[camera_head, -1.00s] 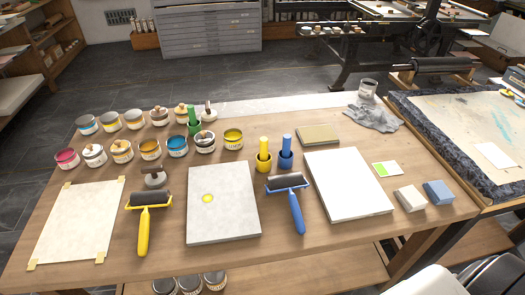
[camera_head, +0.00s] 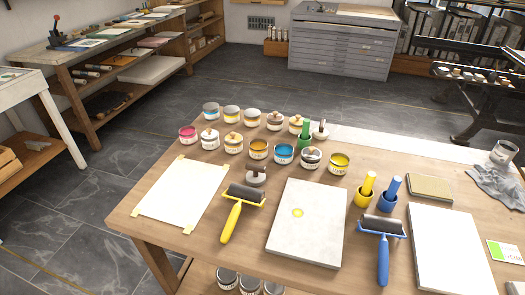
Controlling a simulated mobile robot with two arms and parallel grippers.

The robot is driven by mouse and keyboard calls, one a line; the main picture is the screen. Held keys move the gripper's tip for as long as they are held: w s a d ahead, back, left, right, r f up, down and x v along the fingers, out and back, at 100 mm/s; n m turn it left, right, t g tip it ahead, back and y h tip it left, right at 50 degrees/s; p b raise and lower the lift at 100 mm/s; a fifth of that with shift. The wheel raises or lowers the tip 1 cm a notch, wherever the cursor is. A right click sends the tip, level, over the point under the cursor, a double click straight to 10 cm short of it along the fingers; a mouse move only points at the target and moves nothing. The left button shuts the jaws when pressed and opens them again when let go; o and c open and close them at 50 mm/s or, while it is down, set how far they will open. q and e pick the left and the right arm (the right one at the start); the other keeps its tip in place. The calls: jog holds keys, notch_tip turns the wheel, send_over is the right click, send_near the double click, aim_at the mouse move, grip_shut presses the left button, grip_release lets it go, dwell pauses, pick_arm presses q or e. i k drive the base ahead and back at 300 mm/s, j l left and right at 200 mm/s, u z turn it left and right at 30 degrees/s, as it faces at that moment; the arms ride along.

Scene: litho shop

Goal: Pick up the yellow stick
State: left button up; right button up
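The yellow stick (camera_head: 368,184) stands upright in a small yellow cup (camera_head: 363,198) on the wooden table, right of the middle in the head view. A blue stick (camera_head: 394,187) in a blue cup (camera_head: 387,204) stands just to its right. A green stick (camera_head: 304,127) in a green cup stands further back among the ink tins. Neither of my grippers shows in this view.
A grey slab (camera_head: 308,240) with a yellow ink spot lies left of the cups. A yellow-handled roller (camera_head: 231,222) and a blue-handled roller (camera_head: 383,262) lie near the front. Ink tins (camera_head: 284,153) stand behind. A taped white sheet (camera_head: 182,192) lies left; a white slab (camera_head: 452,255) lies right.

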aim_at(371, 176)
jog(key=j+z, duration=0.2)
jog(key=z, duration=0.2)
jog(key=i+j+z, duration=0.1)
jog(key=z, duration=0.3)
jog(key=j, duration=0.1)
